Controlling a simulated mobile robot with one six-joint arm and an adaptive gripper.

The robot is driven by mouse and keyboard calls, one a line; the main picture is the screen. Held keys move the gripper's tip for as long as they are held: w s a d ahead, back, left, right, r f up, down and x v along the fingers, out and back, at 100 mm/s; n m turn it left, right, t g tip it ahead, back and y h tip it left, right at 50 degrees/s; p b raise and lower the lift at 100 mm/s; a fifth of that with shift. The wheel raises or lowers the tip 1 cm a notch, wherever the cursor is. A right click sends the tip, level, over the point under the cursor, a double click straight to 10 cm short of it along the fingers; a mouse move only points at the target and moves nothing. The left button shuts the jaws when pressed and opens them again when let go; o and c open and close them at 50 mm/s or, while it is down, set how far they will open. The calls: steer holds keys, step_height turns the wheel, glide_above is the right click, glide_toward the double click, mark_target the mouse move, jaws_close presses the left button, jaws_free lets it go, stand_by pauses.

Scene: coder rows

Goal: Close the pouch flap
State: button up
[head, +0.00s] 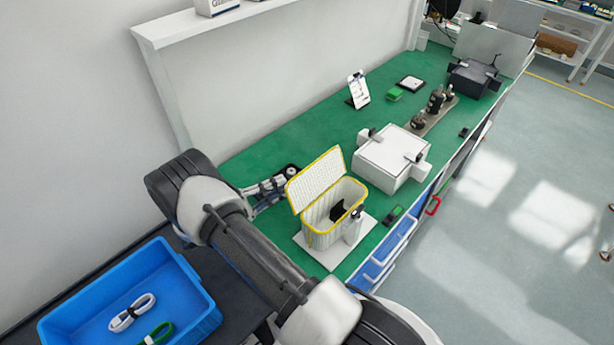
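The pouch (322,222) is a white, ribbed box shape with yellow trim, upright on a white board (318,254) on the green worktop. Its flap (316,178) stands open, tilted up over the pouch's left and back side, so the mouth is uncovered. A black item (338,211) shows inside. My gripper (283,187) is just left of the flap, behind it, low over the worktop and pointing right. Its fingertips are small and partly hidden by the flap's edge; I cannot tell whether they touch it or how far they are apart.
A small white upright item (352,226) stands at the pouch's front right. A white box device (390,160) sits behind to the right. A blue tray (130,300) with cable bundles is at lower left.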

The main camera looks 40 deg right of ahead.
mark_target(303, 176)
steer(key=shift+n, duration=0.3)
steer(key=x, duration=0.7)
steer(key=shift+s+d+f, duration=0.1)
steer(key=shift+d+f, duration=0.1)
steer(key=shift+d, duration=0.15)
steer(key=shift+c, duration=0.2)
jaws_close()
